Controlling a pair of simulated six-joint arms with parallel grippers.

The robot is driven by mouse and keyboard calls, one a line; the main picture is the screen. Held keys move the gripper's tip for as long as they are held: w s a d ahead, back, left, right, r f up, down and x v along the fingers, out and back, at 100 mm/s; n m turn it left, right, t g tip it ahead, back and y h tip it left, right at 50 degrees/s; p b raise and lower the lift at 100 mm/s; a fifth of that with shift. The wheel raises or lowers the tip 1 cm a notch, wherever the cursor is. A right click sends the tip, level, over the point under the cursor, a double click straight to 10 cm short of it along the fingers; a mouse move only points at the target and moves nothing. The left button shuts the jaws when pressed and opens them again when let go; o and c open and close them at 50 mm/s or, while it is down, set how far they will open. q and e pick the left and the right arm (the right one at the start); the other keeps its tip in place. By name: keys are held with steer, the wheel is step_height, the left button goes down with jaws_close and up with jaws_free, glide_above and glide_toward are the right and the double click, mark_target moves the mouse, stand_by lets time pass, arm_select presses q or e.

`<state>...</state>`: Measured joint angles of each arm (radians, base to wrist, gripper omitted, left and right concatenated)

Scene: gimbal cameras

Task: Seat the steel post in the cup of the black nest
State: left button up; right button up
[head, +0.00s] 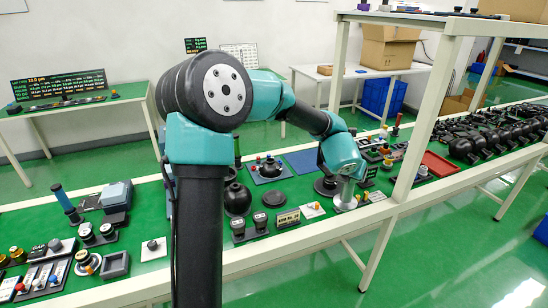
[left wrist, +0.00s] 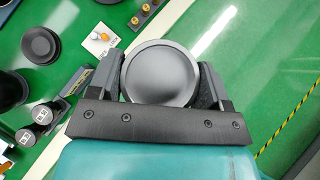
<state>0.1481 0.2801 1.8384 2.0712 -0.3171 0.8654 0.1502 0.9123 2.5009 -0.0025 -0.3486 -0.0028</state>
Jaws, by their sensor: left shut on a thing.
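My left gripper (left wrist: 160,78) is shut on the steel post, with one padded finger on each side of it. The steel post (left wrist: 160,65) shows its round grey top face in the left wrist view; its lower end is hidden. In the head view the silvery post (head: 345,198) is below my wrist, near the bench's front edge. I cannot tell for certain which piece is the black nest. A round, stepped black piece (left wrist: 40,46) lies left of the gripper in the left wrist view, apart from the post. My right gripper is not in view.
The green bench (head: 285,219) is crowded with fixtures. A small white plate (head: 312,210) and two black-capped blocks (head: 260,220) stand left of the post. A red tray (head: 437,164) and a white shelf upright (head: 422,115) are to the right.

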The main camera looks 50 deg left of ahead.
arm_select(q)
steer(key=s+a+f+n+y, duration=0.1)
steer(key=a+f, duration=0.1)
steer(key=a, duration=0.8)
steer(key=s+a+f+n+g+y, duration=0.1)
steer(key=a+f+n, duration=0.1)
steer(key=a, duration=0.9)
steer(key=s+a+f+n+y, duration=0.1)
steer(key=a+f+n, duration=0.1)
steer(key=a, duration=0.8)
steer(key=shift+s+a+f+g+y, duration=0.15)
steer(key=shift+s+f+g+y, duration=0.2)
steer(key=shift+f, duration=0.3)
steer(key=shift+f, duration=4)
steer(key=o, duration=1.9)
steer(key=shift+c, duration=0.2)
steer(key=shift+f, duration=0.1)
